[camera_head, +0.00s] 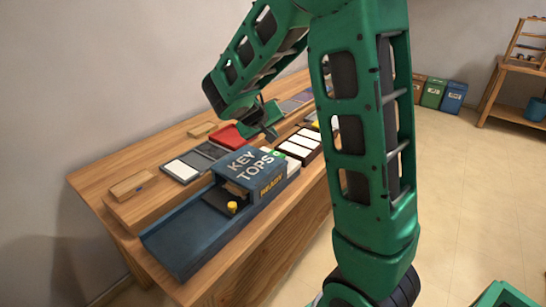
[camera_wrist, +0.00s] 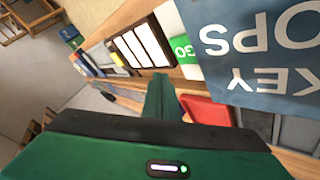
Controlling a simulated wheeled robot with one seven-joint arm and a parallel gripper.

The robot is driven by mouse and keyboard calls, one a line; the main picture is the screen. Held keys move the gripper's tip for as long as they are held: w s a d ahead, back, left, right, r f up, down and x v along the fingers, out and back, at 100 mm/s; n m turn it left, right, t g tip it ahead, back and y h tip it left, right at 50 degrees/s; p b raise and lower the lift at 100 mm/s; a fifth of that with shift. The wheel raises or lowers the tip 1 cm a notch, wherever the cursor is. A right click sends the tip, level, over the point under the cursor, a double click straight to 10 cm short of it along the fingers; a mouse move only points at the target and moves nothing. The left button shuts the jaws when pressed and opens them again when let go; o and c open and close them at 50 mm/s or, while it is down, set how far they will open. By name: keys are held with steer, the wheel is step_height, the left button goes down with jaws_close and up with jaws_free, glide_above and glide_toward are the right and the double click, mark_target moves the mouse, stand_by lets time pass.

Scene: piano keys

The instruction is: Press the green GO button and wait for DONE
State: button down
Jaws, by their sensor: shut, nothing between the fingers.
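The blue KEY TOPS machine (camera_head: 250,165) stands on the wooden bench and also fills the upper right of the wrist view (camera_wrist: 265,45). A yellow sign on its side appears to read READY (camera_head: 272,187). The green GO button (camera_wrist: 183,49) sits beside the machine in the wrist view; only a small green part (camera_head: 277,154) shows in the head view. My gripper (camera_head: 270,134) is shut and empty, above the bench behind the machine.
A tray of white key tops (camera_head: 300,146) lies right of the machine. A red tray (camera_head: 227,136) and a grey tray (camera_head: 190,164) lie behind it. A yellow knob (camera_head: 232,207) sits at the machine's open front. Coloured bins (camera_head: 432,93) stand on the far floor.

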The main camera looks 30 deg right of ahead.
mark_target(277, 152)
steer(key=shift+f, duration=2.35)
steer(key=shift+f, duration=0.15)
steer(key=shift+s+f, duration=0.1)
steer(key=shift+f, duration=0.15)
steer(key=shift+f, duration=0.2)
stand_by(0.7)
